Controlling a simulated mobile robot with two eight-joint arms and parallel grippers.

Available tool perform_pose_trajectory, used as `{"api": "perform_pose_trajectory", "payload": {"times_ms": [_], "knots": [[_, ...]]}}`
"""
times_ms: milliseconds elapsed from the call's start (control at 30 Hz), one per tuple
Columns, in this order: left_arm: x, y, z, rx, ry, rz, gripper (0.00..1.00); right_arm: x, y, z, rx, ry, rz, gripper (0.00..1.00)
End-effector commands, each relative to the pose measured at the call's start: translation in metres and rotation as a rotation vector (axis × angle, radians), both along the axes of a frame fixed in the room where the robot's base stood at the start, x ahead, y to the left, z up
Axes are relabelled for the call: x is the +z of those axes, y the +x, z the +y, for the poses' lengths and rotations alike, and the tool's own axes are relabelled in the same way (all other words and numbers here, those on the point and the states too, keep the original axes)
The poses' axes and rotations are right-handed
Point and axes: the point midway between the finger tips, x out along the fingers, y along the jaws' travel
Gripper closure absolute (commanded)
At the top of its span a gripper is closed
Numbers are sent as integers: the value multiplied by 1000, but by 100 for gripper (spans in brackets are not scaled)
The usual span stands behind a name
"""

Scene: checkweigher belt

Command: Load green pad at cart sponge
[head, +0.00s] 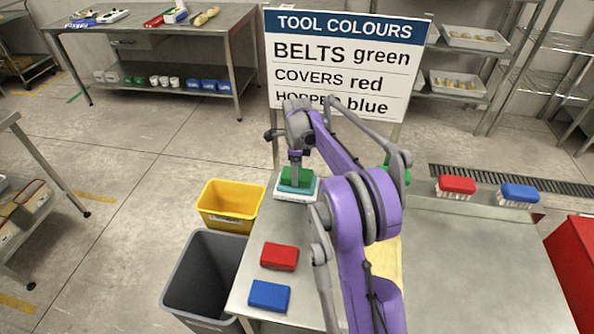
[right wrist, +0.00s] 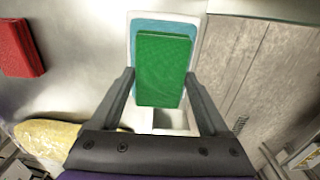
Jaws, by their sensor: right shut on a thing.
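My right gripper (head: 295,170) points down over the far left corner of the steel table and is shut on a green pad (head: 300,177). In the right wrist view the green pad (right wrist: 164,68) sits between the two fingers, over a shallow white tray (right wrist: 133,50) with a blue surface (right wrist: 160,26) inside. The white tray (head: 285,195) also shows under the pad in the head view. I cannot tell whether the pad touches the blue surface. A red pad (head: 280,256) and a blue pad (head: 269,296) lie nearer on the table. My left gripper is not in view.
A yellow bin (head: 229,205) and a grey bin (head: 204,275) stand left of the table. A sign (head: 345,55) stands behind, reading belts green, covers red, hopper blue. A red brush (head: 456,187) and a blue brush (head: 518,195) stand at the right. My arm hides the table's middle.

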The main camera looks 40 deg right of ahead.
Motion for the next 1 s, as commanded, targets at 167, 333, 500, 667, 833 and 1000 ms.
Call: {"api": "perform_pose_trajectory", "payload": {"times_ms": [167,333,500,667,833,1000], "knots": [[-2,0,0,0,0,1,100,-3,0,0,0,0,0,65],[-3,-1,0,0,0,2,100,-5,0,0,0,0,0,65],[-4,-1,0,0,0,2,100,-7,0,0,0,0,0,65],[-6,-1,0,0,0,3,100,-9,0,0,0,0,0,65],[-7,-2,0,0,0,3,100,-11,0,0,0,0,0,65],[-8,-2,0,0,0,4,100,-13,0,0,0,0,0,65]]}}
